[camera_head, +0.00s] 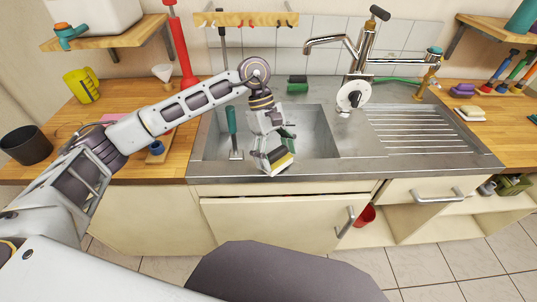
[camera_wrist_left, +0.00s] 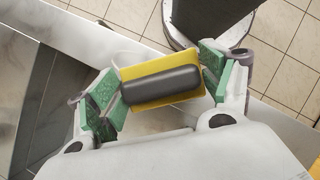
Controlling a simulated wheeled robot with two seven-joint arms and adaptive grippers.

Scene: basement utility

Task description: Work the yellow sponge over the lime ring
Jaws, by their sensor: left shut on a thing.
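My left gripper (camera_head: 277,150) is shut on the yellow sponge (camera_head: 283,163) near the front rim of the metal sink (camera_head: 315,130). In the left wrist view, the left gripper (camera_wrist_left: 162,84) pinches the sponge (camera_wrist_left: 150,68) by its two ends between green finger pads. A dark grey block lies along the sponge's face towards the wrist camera. I cannot make out a lime ring in either view; the gripper and forearm hide part of the basin. My right gripper is not in view.
A teal-handled tool (camera_head: 232,125) stands in the basin's left part. The tap (camera_head: 352,48) rises behind the sink, with a white round thing (camera_head: 352,97) below it. A green block (camera_head: 297,85) sits at the back rim. The ribbed drainboard (camera_head: 410,143) is clear.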

